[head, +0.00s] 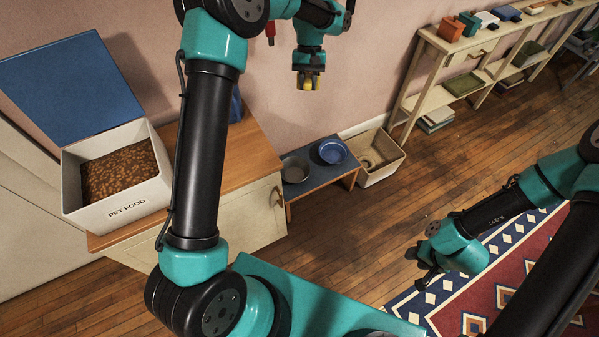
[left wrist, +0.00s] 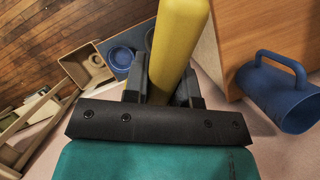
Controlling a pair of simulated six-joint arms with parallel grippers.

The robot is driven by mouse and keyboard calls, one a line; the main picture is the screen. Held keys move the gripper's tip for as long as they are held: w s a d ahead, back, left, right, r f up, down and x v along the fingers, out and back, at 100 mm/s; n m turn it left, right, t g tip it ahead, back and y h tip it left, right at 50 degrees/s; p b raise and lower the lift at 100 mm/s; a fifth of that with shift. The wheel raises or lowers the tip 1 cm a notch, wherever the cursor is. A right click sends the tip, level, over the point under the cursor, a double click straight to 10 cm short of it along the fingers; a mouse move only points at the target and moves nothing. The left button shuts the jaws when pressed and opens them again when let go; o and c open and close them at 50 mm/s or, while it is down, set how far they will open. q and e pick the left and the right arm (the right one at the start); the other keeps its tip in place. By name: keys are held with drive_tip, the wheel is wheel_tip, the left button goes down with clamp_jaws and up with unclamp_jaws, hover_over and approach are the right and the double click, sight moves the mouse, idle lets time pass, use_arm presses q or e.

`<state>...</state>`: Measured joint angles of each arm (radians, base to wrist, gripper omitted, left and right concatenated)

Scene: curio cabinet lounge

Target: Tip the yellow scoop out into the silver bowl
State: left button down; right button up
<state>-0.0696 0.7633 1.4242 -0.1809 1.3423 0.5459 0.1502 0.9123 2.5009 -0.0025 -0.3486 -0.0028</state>
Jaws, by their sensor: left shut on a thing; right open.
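My left gripper (head: 308,80) is shut on the yellow scoop (left wrist: 178,40), held high in front of the wall. In the head view only a small yellow part of the scoop (head: 308,86) shows between the fingers. Its contents cannot be seen. The silver bowl (head: 294,170) stands on a low blue-topped stand (head: 311,183), well below the scoop and slightly left of it in the picture. In the left wrist view the scoop hides most or all of that bowl. My right gripper (head: 424,262) is open and empty above the rug's edge, right of the stand.
A blue bowl (head: 332,151) sits beside the silver one. A pet food bin (head: 118,207), lid open, stands on a wooden cabinet (head: 250,160). A blue handled jug (left wrist: 285,95) is near that cabinet. A cream crate (head: 381,160) is right of the stand; floor ahead is clear.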

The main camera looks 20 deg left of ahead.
use_arm(q)
drive_tip(key=w+a+f+n+t, duration=0.1)
drive_tip(key=w+a+f+n, duration=0.1)
drive_tip(key=f, duration=0.6)
drive_tip(key=w+a+f+n+t, duration=0.1)
drive_tip(key=w+a+f, duration=0.1)
drive_tip(key=f, duration=0.6)
drive_tip(key=s+f+n+t, duration=0.1)
drive_tip(key=s+f+n, duration=0.1)
drive_tip(key=f, duration=1.5)
drive_tip(key=s+d+f+n+t+y, duration=0.1)
drive_tip(key=f+n, duration=0.3)
drive_tip(key=f, duration=1.4)
drive_tip(key=shift+s+d, duration=0.25)
drive_tip(key=shift+s, duration=0.45)
drive_tip(key=shift+a+f, duration=0.1)
